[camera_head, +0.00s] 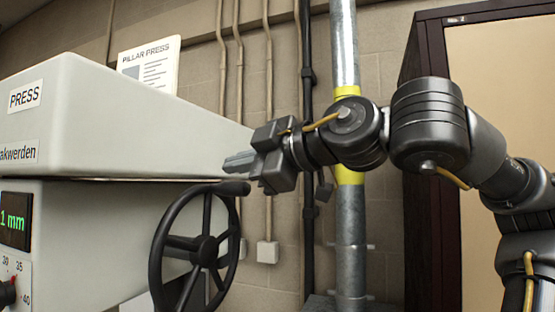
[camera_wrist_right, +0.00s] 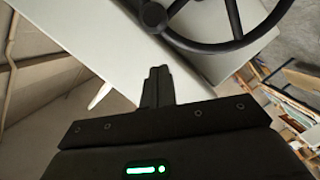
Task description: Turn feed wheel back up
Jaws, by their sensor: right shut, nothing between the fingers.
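The black spoked feed wheel (camera_head: 203,251) is mounted on the side of the press (camera_head: 120,130). A dark handle (camera_head: 232,187) sticks out at its top rim. My right gripper (camera_head: 226,163) is shut and empty, just above that handle; I cannot tell whether they touch. In the right wrist view, the shut fingers (camera_wrist_right: 157,72) point at the pale press side, and part of the wheel (camera_wrist_right: 235,30) shows at the upper right. A green display (camera_head: 14,221) on the press reads "1 mm", its left part cut off. My left gripper is not in view.
A vertical metal pillar with yellow bands (camera_head: 350,225) stands behind my right arm. Thin pipes (camera_head: 268,100) run down the block wall. A dark-framed cabinet or door (camera_head: 430,200) is at the right. A dial (camera_head: 8,292) sits below the display.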

